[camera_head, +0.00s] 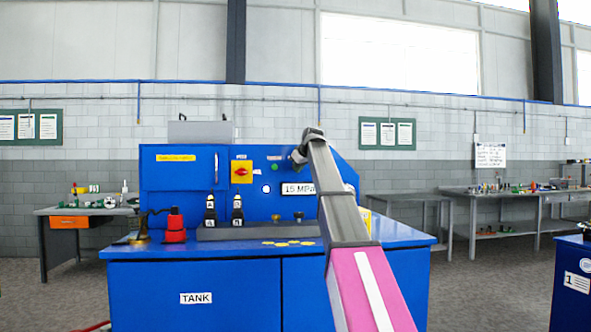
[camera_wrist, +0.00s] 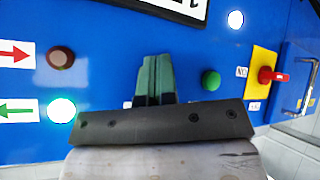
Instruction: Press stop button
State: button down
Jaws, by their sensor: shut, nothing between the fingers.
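The blue panel (camera_wrist: 110,25) fills the wrist view. A dark red button (camera_wrist: 60,57) sits at its left beside a red arrow label (camera_wrist: 14,54). A lit green-white button (camera_wrist: 61,110) is below it, beside a green arrow label (camera_wrist: 15,110). A green button (camera_wrist: 210,80) sits right of my fingers. No button's wording reads as "stop" here. My gripper (camera_wrist: 155,58) is shut and empty, its fingers between the red and green buttons; I cannot tell whether they touch the panel. In the head view my gripper (camera_head: 298,156) is at the panel's upper part, and the arm hides the buttons behind it.
A red rotary switch (camera_head: 241,172) on a yellow plate and a white lamp (camera_head: 266,188) are on the panel. Side tables (camera_head: 66,211) stand apart along the wall.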

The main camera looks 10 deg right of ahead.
dwell(0.4)
jog(key=shift+s, duration=0.9)
jog(key=s, duration=0.5)
jog(key=shift+s, duration=0.1)
dwell(0.8)
